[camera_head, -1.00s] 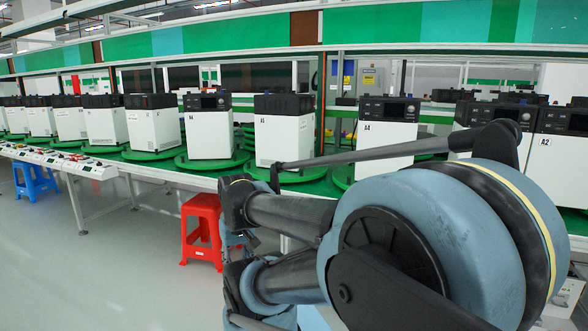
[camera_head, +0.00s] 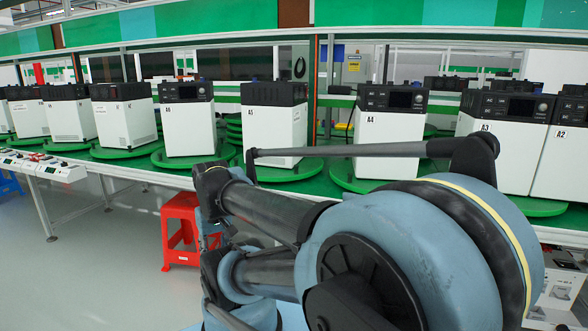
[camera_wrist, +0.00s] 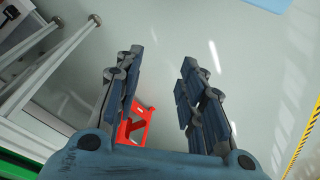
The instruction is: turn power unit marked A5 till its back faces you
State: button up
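The power unit marked A5 (camera_head: 270,128) stands upright on a round green turntable (camera_head: 306,167) in the middle of the head view. It is a white box with a black top. A wide plain white face with the A5 mark and a narrower side to its right show. No screen shows on it, unlike on its neighbours. My arm link crosses in front of its lower part. My gripper (camera_wrist: 163,62) shows in the wrist view with its two fingers apart and nothing between them, above the floor. It is well away from the unit.
Unit A6 (camera_head: 188,128) stands left of A5, and unit A4 (camera_head: 388,145) right of it, both with screens towards me. Units A3 (camera_head: 500,150) and A2 (camera_head: 562,165) are further right. A red stool (camera_head: 182,232) stands under the line; it also shows in the wrist view (camera_wrist: 136,124).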

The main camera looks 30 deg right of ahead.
jog(key=w+d+r+m+t+y, duration=0.2)
jog(key=w+d+r+m, duration=0.3)
jog(key=w+d+m, duration=0.35)
jog(key=w+d+r+m+t+y, duration=0.2)
jog(key=w+d+r+m, duration=0.35)
jog(key=w+m, duration=0.5)
jog(key=s+d+r+m+t+h, duration=0.15)
jog(key=d+m+t, duration=0.45)
jog(key=d, duration=1.1)
jog(key=s+d+r+m+t+h, duration=0.1)
jog(key=s+d+r+m, duration=0.1)
jog(key=d+m, duration=1.15)
jog(key=w+f+n, duration=0.1)
jog(key=w+f, duration=0.1)
jog(key=w, duration=0.3)
jog(key=w+d+f+n, duration=0.1)
jog(key=w+f, duration=0.1)
jog(key=w, duration=0.4)
jog(key=w+d+f+n, duration=0.1)
jog(key=w+f+n, duration=0.1)
jog(key=w, duration=0.3)
jog(key=shift+w+f, duration=0.15)
jog(key=shift+f, duration=0.15)
jog(key=shift+c, duration=0.5)
grip_shut()
